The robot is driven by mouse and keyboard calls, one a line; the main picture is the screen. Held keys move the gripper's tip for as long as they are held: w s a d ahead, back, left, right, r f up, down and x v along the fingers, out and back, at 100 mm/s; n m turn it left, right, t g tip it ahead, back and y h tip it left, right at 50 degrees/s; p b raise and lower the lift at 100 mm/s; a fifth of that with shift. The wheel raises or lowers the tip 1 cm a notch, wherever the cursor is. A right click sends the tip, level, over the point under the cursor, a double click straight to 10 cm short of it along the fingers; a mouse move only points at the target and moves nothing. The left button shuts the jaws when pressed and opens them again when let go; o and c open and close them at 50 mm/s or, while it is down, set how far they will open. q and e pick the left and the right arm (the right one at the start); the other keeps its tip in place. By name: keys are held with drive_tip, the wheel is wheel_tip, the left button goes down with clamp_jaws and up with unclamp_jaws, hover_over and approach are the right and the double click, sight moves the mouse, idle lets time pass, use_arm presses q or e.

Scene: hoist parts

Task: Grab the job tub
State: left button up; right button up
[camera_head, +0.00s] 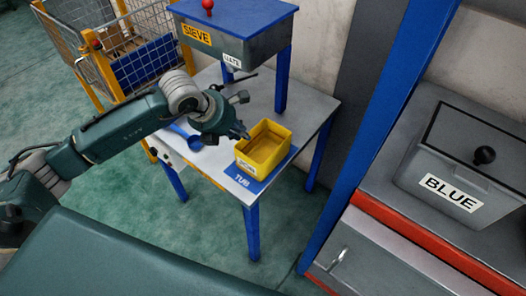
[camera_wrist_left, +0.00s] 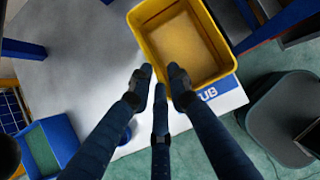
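The job tub is a yellow open-topped box (camera_head: 264,147) with a small label on its front. It stands on the blue mat marked TUB (camera_head: 246,182), at the front right of the grey table. My left gripper (camera_head: 240,132) is just beside and above the tub's left rim. In the left wrist view the tub (camera_wrist_left: 146,45) is at the top, and the three fingers of my left gripper (camera_wrist_left: 160,85) are spread apart with nothing between them. The right finger overlaps the tub's near corner; I cannot tell whether it touches. My right gripper is not in view.
A grey box marked SIEVE (camera_head: 245,50) on blue legs stands at the table's back. A blue scoop-like item (camera_head: 193,142) lies left of the tub. A wire cart (camera_head: 120,60) is at upper left. A grey bin marked BLUE (camera_head: 460,165) is at right.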

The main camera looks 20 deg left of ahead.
sight(250, 143)
use_arm(q)
drive_tip(key=shift+y, duration=0.3)
drive_tip(key=w+f, duration=0.2)
drive_tip(key=f, duration=0.1)
drive_tip(key=w+f+p, duration=0.1)
drive_tip(key=f, duration=0.1)
drive_tip(key=shift+a, duration=0.25)
drive_tip(key=shift+s+p+x, duration=0.2)
drive_tip(key=shift+p+x, duration=0.15)
drive_tip(key=shift+x, duration=0.65)
drive_tip(key=x, duration=0.4)
drive_tip(key=shift+f+p, duration=0.3)
drive_tip(key=shift+p, duration=0.05)
drive_tip(key=shift+c, duration=0.3)
drive_tip(key=shift+d+r, duration=0.1)
clamp_jaws()
